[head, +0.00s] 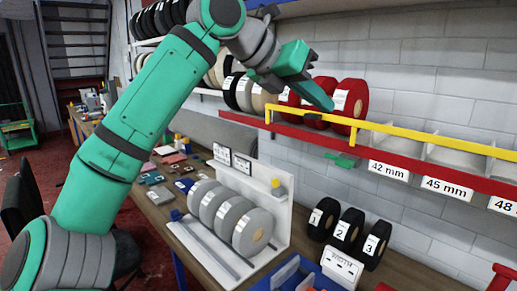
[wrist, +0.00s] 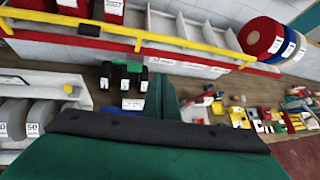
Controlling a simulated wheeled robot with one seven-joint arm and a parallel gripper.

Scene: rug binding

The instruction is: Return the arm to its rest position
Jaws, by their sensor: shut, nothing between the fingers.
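My green arm rises from the lower left of the head view and bends over at the top. My gripper (head: 328,106) is shut and empty, pointing down to the right. In the head view it overlaps the red rolls (head: 352,98) on the wall shelf; I cannot tell its exact distance from them. In the wrist view, my gripper's green fingers (wrist: 166,95) are together above the workbench, with nothing between them.
A red shelf with a yellow rail (head: 420,148) and labelled bays runs along the wall. Grey rolls (head: 253,232) stand in a white rack on the bench. Black numbered rolls (head: 348,230) stand right of it. Small coloured items (wrist: 240,116) lie on the bench.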

